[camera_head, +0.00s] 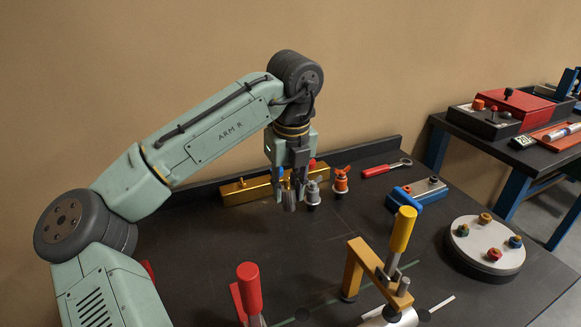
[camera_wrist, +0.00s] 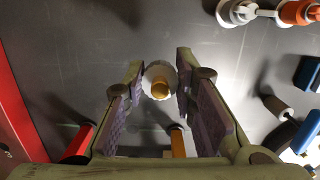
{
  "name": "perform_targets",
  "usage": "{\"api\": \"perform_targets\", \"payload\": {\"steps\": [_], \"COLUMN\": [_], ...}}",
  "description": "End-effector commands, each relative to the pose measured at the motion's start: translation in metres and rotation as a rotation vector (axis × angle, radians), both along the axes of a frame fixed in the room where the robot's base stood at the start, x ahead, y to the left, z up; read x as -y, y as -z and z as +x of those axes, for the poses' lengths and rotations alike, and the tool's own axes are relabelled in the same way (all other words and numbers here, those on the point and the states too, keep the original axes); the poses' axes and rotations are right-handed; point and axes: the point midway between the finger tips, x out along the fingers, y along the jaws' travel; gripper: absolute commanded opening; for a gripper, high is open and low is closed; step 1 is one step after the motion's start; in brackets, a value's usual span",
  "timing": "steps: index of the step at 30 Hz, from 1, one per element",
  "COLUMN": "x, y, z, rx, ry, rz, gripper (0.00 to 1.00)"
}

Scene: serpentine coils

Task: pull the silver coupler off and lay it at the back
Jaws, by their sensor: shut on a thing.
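My gripper (camera_head: 291,184) points down over the dark table, in front of a gold bar. Its fingers are closed around a silver knurled piece, the silver coupler (camera_head: 289,203), whose lower end shows below the fingertips. In the wrist view the coupler (camera_wrist: 151,72) is a pale ring with a gold centre, between my two fingers (camera_wrist: 160,80). I cannot tell whether its lower end touches anything. A grey fitting with a side tab (camera_head: 313,191) stands just right of my gripper, and an orange one (camera_head: 341,181) stands beyond it.
The gold bar (camera_head: 240,192) with blue and red tops lies behind my gripper. A red-handled wrench (camera_head: 378,171) and a blue block (camera_head: 409,203) lie to the right. A yellow-handled clamp (camera_head: 362,262), red handles (camera_head: 249,288) and a round plate (camera_head: 459,258) stand nearer. The middle of the table is bare.

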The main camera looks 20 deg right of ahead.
Motion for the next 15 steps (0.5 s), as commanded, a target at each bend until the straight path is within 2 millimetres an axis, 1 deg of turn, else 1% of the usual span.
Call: {"api": "perform_targets", "payload": {"steps": [2,5,15], "x": [-0.003,-0.004,-0.003], "y": [0.001,0.009,0.045], "z": [-0.004,-0.005,-0.004], "rx": [-0.010,-0.012,-0.009], "ry": [0.041,0.055,0.052], "rz": [-0.001,0.000,0.002], "gripper": [0.00,0.00,0.00]}}
